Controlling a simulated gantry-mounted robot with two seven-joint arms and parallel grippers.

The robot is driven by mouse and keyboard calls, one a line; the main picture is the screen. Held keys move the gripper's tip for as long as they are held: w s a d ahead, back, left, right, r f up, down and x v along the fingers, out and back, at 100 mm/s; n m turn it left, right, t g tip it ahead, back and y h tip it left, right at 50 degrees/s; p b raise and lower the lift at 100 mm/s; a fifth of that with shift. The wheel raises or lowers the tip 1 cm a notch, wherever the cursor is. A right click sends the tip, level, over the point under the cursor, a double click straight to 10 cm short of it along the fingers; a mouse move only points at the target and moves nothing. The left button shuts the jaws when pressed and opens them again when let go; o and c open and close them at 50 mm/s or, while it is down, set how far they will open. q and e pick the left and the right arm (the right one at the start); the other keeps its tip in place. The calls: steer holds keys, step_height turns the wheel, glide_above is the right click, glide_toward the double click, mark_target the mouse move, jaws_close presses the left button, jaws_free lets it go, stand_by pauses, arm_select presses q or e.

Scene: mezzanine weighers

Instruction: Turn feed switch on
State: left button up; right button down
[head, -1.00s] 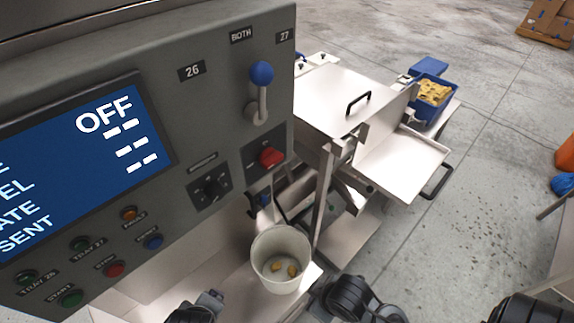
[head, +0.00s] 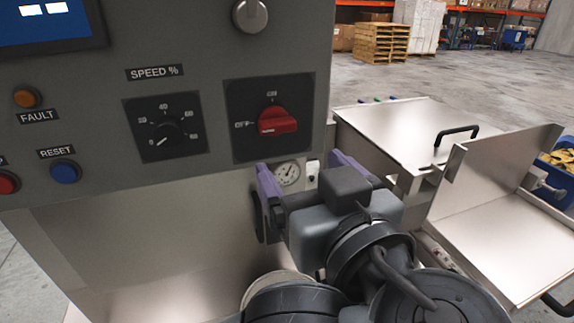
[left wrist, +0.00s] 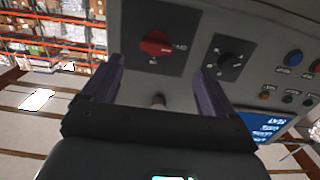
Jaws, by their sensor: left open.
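The feed switch (head: 277,122) is a red rotary knob on a black plate on the grey control panel. ON is marked above it and OFF to its left; its handle lies nearly level, toward OFF. My left gripper (head: 306,174) is open and empty, just below the switch plate, its purple fingers spread and apart from the knob. In the left wrist view the red switch (left wrist: 157,44) sits ahead, between and beyond the fingertips of my left gripper (left wrist: 158,72). My right gripper is not in view.
The speed dial (head: 168,128) is left of the switch, with a blue reset button (head: 65,172) further left. A grey lever knob (head: 250,15) is above. A round gauge (head: 288,172) shows between the fingers. Metal trays (head: 500,235) stand at the right.

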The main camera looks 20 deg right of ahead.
mark_target(280, 127)
arm_select(q)
steer(key=shift+t, duration=0.3)
steer(key=w, duration=0.3)
steer(key=w+d, duration=0.1)
steer(key=w, duration=0.2)
steer(key=w+r+b, duration=0.1)
steer(key=w, duration=0.3)
steer(key=shift+d, duration=0.15)
steer(key=c, duration=1.1)
steer(key=shift+o, duration=0.2)
